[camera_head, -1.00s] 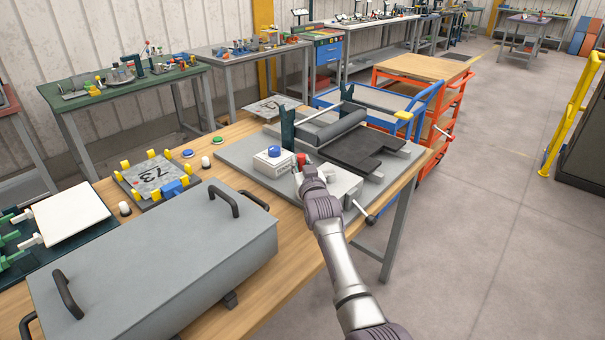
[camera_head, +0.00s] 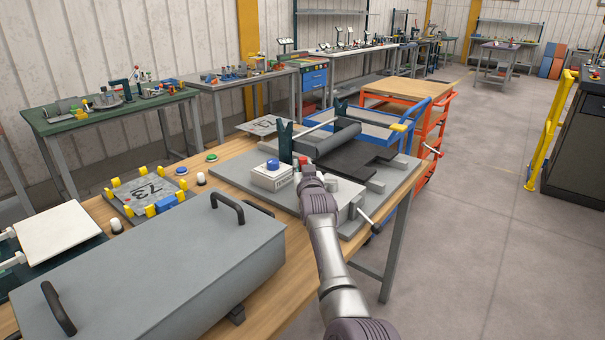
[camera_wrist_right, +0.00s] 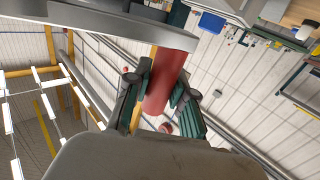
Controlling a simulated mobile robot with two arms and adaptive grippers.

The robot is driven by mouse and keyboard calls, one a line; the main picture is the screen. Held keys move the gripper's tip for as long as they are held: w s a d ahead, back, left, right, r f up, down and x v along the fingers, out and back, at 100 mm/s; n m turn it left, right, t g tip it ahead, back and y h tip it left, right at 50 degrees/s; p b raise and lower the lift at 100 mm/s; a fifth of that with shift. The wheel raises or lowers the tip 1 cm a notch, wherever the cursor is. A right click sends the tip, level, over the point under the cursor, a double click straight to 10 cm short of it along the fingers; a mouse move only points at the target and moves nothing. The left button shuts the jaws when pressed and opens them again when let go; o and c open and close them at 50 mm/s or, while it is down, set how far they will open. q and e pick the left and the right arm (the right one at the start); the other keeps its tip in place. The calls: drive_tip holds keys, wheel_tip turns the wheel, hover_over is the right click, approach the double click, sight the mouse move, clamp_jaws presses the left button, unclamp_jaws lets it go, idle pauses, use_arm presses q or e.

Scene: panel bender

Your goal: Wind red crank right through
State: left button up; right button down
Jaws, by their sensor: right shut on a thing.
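The panel bender stands on a grey base plate (camera_head: 232,171) on the wooden bench, with a dark roller (camera_head: 338,138), a black plate (camera_head: 352,158) and dark green uprights (camera_head: 285,141). The red crank handle (camera_head: 303,160) shows only as a small piece above my right gripper (camera_head: 309,174), beside the white box. In the right wrist view the red handle (camera_wrist_right: 164,82) is a cylinder below a grey crank arm (camera_wrist_right: 120,20). The fingers of my right gripper (camera_wrist_right: 160,95) are closed around it. My left gripper is not in view.
A white box with a blue button (camera_head: 272,165) stands just left of my right gripper. A thin lever (camera_head: 366,217) sticks out at the bender's front. A large grey case with black handles (camera_head: 160,270) fills the near bench. Open floor (camera_head: 470,240) lies right.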

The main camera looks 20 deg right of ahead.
drive_tip(key=shift+w+d+r, duration=0.1)
drive_tip(key=shift+r, duration=0.05)
idle(0.4)
drive_tip(key=c, duration=1)
unclamp_jaws()
drive_tip(key=shift+s+f, duration=0.2)
drive_tip(key=shift+s+a+r, duration=0.1)
drive_tip(key=shift+s+a, duration=0.15)
drive_tip(key=shift+s, duration=1.55)
drive_tip(key=shift+s+a, duration=0.2)
drive_tip(key=shift+s, duration=1.55)
